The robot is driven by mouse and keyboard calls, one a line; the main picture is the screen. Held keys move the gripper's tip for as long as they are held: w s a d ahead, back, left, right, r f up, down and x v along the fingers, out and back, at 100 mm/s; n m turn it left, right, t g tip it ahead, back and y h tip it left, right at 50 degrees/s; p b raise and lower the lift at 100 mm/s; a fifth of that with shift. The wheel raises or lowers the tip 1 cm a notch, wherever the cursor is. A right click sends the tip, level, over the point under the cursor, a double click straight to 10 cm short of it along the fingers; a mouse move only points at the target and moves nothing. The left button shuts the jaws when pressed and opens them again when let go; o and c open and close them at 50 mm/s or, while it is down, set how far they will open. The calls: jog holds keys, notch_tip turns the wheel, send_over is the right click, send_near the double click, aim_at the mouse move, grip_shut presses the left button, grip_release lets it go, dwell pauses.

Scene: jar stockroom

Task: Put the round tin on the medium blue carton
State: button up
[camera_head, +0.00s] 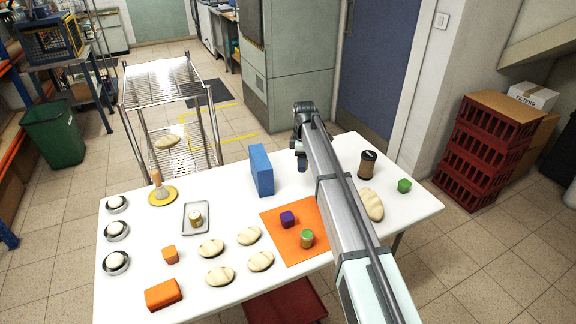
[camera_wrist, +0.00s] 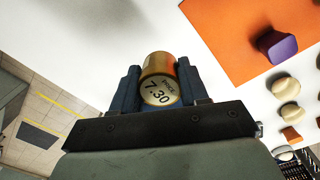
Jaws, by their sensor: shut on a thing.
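My gripper (camera_wrist: 158,80) is shut on a round tin (camera_wrist: 158,66), gold-brown with a pale end marked "PRICE 7.30", held between the two dark fingers. In the head view my gripper (camera_head: 302,164) is above the far part of the white table, just right of a blue carton (camera_head: 262,171). The held tin cannot be made out there. The blue carton stands upright on the table, tall and narrow, and is the only blue carton I can see. It does not show in the wrist view.
Left of my arm, an orange mat (camera_head: 283,247) holds a purple block (camera_head: 287,219) and a green-topped can (camera_head: 307,240). A grey tray (camera_head: 187,231) holds a small jar. Several rolls lie in front. A dark-lidded jar (camera_head: 367,166) stands right. White table is clear around the carton.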

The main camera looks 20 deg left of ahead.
jog(key=s+a+r+n, duration=0.1)
jog(key=s+a+r, duration=0.1)
jog(key=a+r, duration=0.65)
send_near(260, 156)
jog(key=shift+f, duration=3.2)
jog(key=shift+f, duration=0.1)
jog(key=o, duration=1)
jog(key=shift+o, duration=0.2)
notch_tip(260, 156, up, 12)
jog(key=shift+s, duration=0.1)
